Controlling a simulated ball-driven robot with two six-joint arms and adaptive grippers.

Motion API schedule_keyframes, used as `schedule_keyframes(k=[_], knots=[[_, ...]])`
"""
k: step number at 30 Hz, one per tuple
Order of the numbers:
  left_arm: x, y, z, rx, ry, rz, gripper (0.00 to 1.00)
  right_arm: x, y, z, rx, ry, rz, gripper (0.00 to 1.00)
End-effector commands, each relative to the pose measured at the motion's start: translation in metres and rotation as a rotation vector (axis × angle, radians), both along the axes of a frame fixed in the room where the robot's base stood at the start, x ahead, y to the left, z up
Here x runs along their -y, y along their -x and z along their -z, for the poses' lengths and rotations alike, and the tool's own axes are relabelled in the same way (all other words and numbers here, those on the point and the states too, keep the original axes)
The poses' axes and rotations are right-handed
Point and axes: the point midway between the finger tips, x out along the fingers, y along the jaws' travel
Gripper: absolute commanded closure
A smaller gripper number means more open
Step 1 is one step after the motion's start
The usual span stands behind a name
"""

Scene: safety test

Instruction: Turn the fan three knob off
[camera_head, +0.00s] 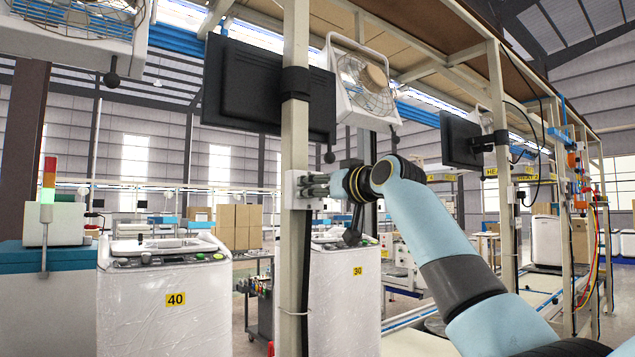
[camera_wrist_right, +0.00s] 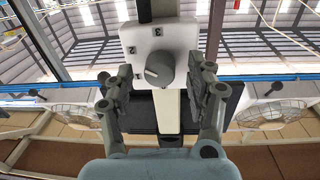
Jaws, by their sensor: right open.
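A grey round knob (camera_wrist_right: 159,68) sits on a white control box (camera_wrist_right: 180,36) marked 3, 2 and 1. A pale mark on the knob seems to face down and left, but I cannot be sure which number it meets. The box (camera_head: 291,190) is fixed to a cream post in the head view, where its knob is hidden by my fingers. My right gripper (camera_head: 320,185) is level with the box. In the wrist view the right gripper (camera_wrist_right: 161,86) is open, with one finger on each side of the knob and visible gaps. My left gripper is not in view.
The cream post (camera_head: 295,90) carries a black monitor (camera_head: 250,88) above the box. A white fan (camera_head: 362,85) hangs beyond it. White washing machines marked 40 (camera_head: 165,300) and 30 (camera_head: 345,300) stand below. Another monitor (camera_head: 462,140) hangs farther right.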

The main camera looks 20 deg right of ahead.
Motion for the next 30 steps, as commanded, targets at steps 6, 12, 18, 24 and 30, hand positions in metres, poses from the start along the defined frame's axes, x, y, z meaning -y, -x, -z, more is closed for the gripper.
schedule_keyframes(k=[6,12,18,24,30], knots=[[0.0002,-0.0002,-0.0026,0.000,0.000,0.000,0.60,-0.0025,-0.0067,0.0001,0.001,0.000,0.000,0.44],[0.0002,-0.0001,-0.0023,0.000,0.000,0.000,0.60,-0.0023,-0.0064,0.0005,0.001,0.000,0.000,0.49],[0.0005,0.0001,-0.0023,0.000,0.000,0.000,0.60,-0.0021,-0.0064,0.0005,0.001,0.000,0.000,0.76],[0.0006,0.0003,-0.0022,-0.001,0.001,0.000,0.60,-0.0022,-0.0062,0.0005,0.001,0.000,0.000,1.00],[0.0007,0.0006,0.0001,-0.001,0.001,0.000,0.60,-0.0021,-0.0063,0.0011,0.006,0.014,0.000,1.00]])
